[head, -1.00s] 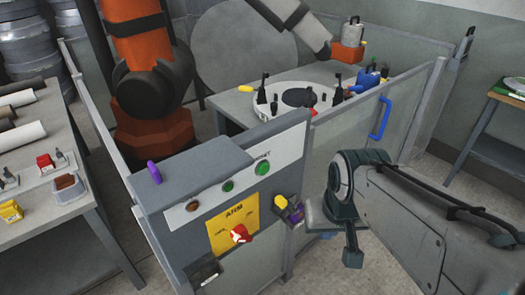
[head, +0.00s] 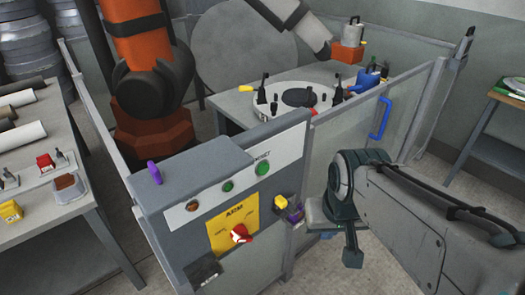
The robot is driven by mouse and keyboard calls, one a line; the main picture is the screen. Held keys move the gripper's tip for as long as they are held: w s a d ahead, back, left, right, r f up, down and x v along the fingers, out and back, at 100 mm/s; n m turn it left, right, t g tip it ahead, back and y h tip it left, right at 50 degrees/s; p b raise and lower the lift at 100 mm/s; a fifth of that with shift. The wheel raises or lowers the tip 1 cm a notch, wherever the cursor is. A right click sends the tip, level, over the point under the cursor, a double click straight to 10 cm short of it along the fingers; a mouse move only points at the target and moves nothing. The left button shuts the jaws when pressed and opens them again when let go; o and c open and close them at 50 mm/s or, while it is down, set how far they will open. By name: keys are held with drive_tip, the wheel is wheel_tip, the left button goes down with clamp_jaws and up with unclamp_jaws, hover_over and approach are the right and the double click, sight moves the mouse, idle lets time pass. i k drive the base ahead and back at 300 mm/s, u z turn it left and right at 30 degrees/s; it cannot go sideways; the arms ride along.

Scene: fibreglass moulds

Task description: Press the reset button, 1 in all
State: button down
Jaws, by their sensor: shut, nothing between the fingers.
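The reset button (head: 263,168) is a round green button on the sloped top face of a grey control cabinet (head: 190,170). A partly readable label sits just above it, and nothing covers it. My gripper (head: 352,257) hangs at the end of my arm, right of the cabinet and apart from it. It is shut and empty, below and to the right of the button. Its fingers are small and dark in the head view.
A smaller green button (head: 228,186), a brown button (head: 192,206) and a red knob (head: 240,234) on a yellow plate share the cabinet. A fence panel with a blue handle (head: 380,118) stands behind my arm.

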sight(264, 169)
drive_tip(key=z, duration=1.75)
drive_tip(key=k, duration=1.15)
drive_tip(key=u, duration=1.15)
